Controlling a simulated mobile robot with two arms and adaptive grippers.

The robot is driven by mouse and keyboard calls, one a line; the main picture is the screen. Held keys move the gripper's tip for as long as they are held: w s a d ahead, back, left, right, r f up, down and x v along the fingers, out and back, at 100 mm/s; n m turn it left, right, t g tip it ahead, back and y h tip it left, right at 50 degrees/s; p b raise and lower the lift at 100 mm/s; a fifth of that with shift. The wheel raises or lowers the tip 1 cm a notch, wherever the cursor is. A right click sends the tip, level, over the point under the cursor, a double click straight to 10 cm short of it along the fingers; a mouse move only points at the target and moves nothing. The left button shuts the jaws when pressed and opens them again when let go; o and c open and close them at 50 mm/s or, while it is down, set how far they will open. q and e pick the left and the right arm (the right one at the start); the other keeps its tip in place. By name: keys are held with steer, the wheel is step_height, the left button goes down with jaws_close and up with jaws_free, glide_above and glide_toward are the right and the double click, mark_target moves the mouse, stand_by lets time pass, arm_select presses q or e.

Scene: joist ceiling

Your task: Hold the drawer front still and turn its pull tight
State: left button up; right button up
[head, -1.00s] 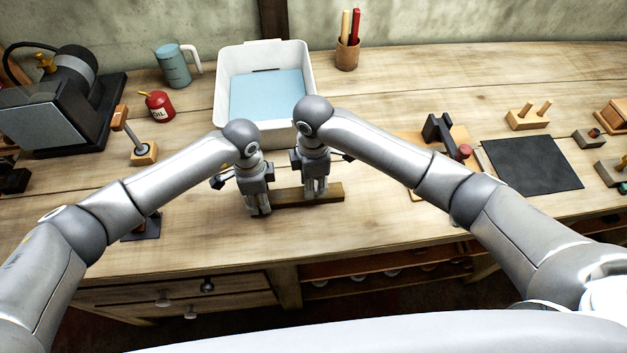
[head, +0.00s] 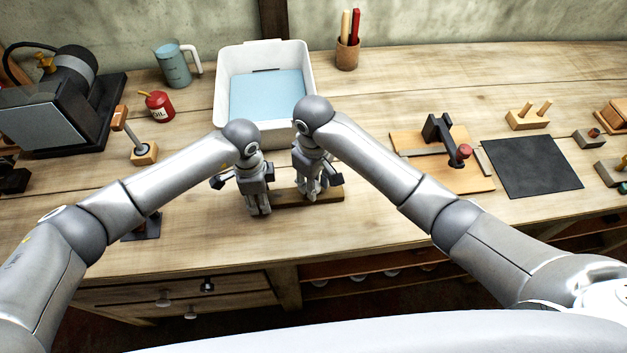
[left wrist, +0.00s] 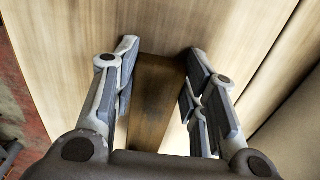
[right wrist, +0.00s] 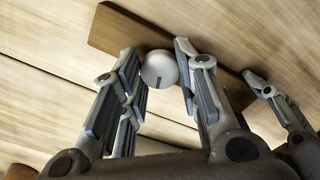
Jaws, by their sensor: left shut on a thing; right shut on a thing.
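The drawer front (head: 335,193) is a narrow brown wooden board lying on the bench below the white tub. Its pull (right wrist: 160,69) is a round pale knob with a dark slot, seen in the right wrist view. The board (right wrist: 115,28) runs behind the knob there. My right gripper (head: 308,195) is shut on the pull, a finger on each side. My left gripper (head: 258,208) is shut on the board's left end. In the left wrist view the board (left wrist: 158,90) lies between my left fingers. The pull is hidden in the head view.
The white tub (head: 228,85) with a blue bottom stands just behind. A wooden board with a dark clamp (head: 438,130) and a black mat (head: 532,167) lie to the right. A hammer-like tool on a block (head: 143,152) and a red oil can (head: 158,104) stand left.

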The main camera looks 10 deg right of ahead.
steer(key=m, duration=0.3)
steer(key=shift+m, duration=2.2)
steer(key=o, duration=1)
steer(key=shift+r, duration=0.1)
step_height(320, 180, up, 12)
steer(key=shift+f, duration=0.1)
